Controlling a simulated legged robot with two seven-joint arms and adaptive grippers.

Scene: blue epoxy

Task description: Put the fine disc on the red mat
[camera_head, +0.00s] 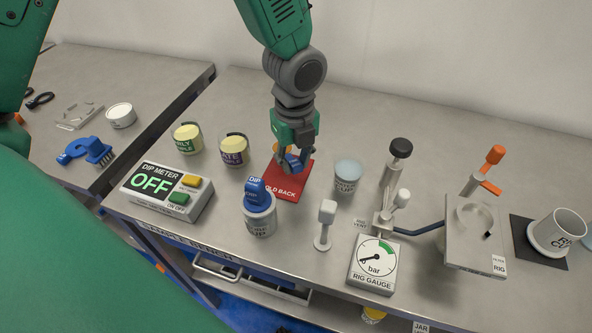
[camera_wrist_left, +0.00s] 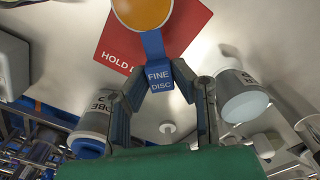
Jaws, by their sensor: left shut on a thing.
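The red mat (camera_head: 283,190), lettered HOLD BACK, lies flat near the middle of the bench; it also shows in the left wrist view (camera_wrist_left: 192,22). My left gripper (camera_head: 292,167) is over the mat's back part, shut on the blue tab of the fine disc (camera_wrist_left: 158,76). The tab reads FINE DISC, and a round amber part (camera_wrist_left: 142,10) extends beyond it over the mat. In the head view the gripper hides most of the disc. I cannot tell whether the disc touches the mat. My right gripper is not in view.
A cup with a blue DIP top (camera_head: 259,212) stands in front of the mat, and a pale-blue-topped cup (camera_head: 347,176) stands to its right. Two yellow-topped jars (camera_head: 233,150) and the dip meter (camera_head: 166,190) are left. The rig gauge (camera_head: 374,265) is front right.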

